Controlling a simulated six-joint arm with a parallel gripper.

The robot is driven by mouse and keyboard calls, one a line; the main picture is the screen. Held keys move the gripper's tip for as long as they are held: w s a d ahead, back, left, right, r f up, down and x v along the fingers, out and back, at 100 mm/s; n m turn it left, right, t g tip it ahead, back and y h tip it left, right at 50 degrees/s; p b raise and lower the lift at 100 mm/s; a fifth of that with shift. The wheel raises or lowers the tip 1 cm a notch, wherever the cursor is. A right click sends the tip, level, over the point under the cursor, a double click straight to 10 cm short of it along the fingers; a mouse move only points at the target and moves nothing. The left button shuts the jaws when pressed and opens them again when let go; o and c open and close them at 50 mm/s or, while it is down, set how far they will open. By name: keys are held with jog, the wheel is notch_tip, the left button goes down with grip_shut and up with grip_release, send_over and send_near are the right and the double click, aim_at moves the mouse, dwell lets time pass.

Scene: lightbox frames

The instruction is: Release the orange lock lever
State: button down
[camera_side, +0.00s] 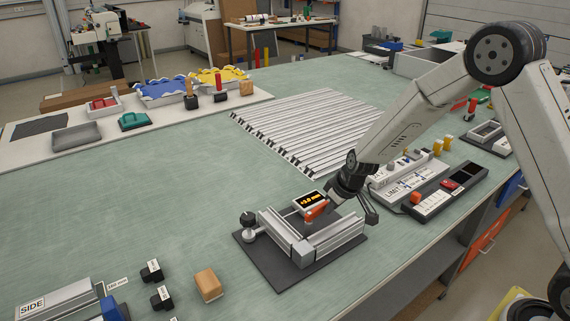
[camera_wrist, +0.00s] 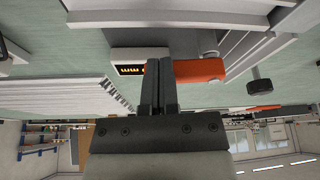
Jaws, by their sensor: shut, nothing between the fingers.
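The orange lock lever (camera_side: 315,211) sits on a grey aluminium-profile fixture (camera_side: 327,238) on a dark base plate (camera_side: 310,276). My gripper (camera_side: 331,203) is shut and empty, low over the fixture, right at the lever's upper right end. In the wrist view my closed fingers (camera_wrist: 159,66) lie alongside the orange lever (camera_wrist: 200,70), which extends to the right of them. They look very close to it; I cannot tell if they touch. A small display (camera_side: 309,200) with yellow characters stands behind the lever and is partly hidden by my fingers in the wrist view.
A black knob (camera_side: 247,219) stands at the fixture's left end. Long metal profiles (camera_side: 305,130) lie behind. Labelled control boxes (camera_side: 440,195) stand to the right. A tan block (camera_side: 208,285) and small black parts (camera_side: 151,271) lie front left.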

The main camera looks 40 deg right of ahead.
jog(key=shift+w+d+n+y, duration=0.15)
jog(key=shift+w+n+y, duration=0.25)
jog(key=shift+n, duration=0.4)
dwell(0.4)
jog(key=shift+w+n+g+y, duration=0.4)
jog(key=shift+w+n, duration=0.4)
jog(key=shift+n, duration=0.6)
jog(key=w+n, duration=0.1)
jog(key=n+y, duration=0.1)
jog(key=n, duration=0.1)
jog(key=shift+w+a+n+g, duration=0.2)
jog(key=shift+w+n+g, duration=0.1)
jog(key=shift+w+g, duration=0.1)
jog(key=n, duration=0.1)
jog(key=w+a+n+g, duration=0.1)
jog(key=n, duration=0.1)
jog(key=shift+w+n+y, duration=0.3)
jog(key=shift+y, duration=0.1)
jog(key=shift+w+a+n+g, duration=0.35)
jog(key=shift+a+n+g, duration=0.1)
jog(key=shift+n, duration=0.6)
jog(key=shift+w+a+n+g, duration=0.3)
jog(key=shift+a+n+g, duration=0.15)
jog(key=shift+n, duration=0.6)
